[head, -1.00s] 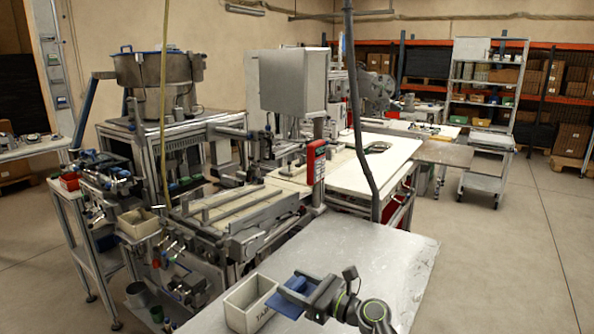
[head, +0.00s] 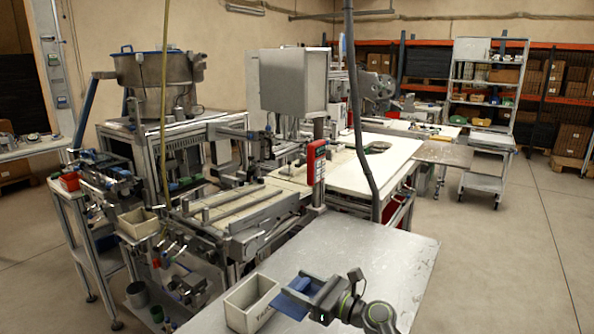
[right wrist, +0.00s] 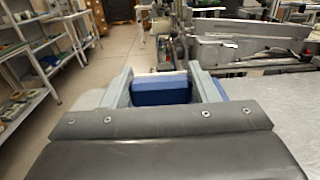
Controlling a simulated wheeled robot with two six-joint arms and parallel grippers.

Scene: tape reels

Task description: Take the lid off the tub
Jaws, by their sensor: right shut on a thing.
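The tub (head: 246,306) is a cream open-topped box with dark lettering on its front, on the near part of the grey metal table. Its inside shows from above. The blue lid (head: 290,299) is off the opening, tilted, close to the tub's right side; whether it touches the tub I cannot tell. My right gripper (head: 308,290) is shut on the lid. In the right wrist view the blue lid (right wrist: 160,92) sits between the two grey fingers of this gripper (right wrist: 163,85). My left gripper is not in view.
The metal table (head: 385,250) is bare behind and right of the gripper. A machine with a slatted conveyor (head: 235,208) stands beyond the table to the left. A dark hanging cable (head: 358,120) comes down at the table's far edge. Open floor lies to the right.

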